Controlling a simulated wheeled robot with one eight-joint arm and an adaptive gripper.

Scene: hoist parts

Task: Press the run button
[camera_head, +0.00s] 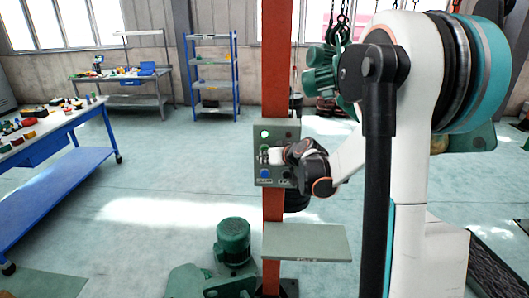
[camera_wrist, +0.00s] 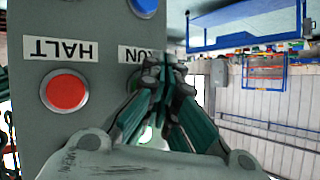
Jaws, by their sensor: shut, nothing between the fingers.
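A grey control panel (camera_head: 291,130) is fixed to an orange post. My gripper (camera_head: 266,156) is at its face, with its fingers shut and empty. In the wrist view, which is upside down, the fingertips (camera_wrist: 165,72) lie over the RUN label (camera_wrist: 134,55) and the button spot beside it. The run button is mostly hidden behind the fingers; only a small rim (camera_wrist: 133,79) shows. I cannot tell whether the fingertips touch it. The red HALT button (camera_wrist: 66,91) is in clear view beside it. A blue button (camera_head: 264,174) sits lower on the panel.
A round pale green lamp (camera_head: 265,134) is near the panel's top. A flat grey plate (camera_head: 306,243) juts out below the panel, and a green motor (camera_head: 233,241) stands to its left. A blue workbench (camera_head: 62,146) is at left. Open floor lies between.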

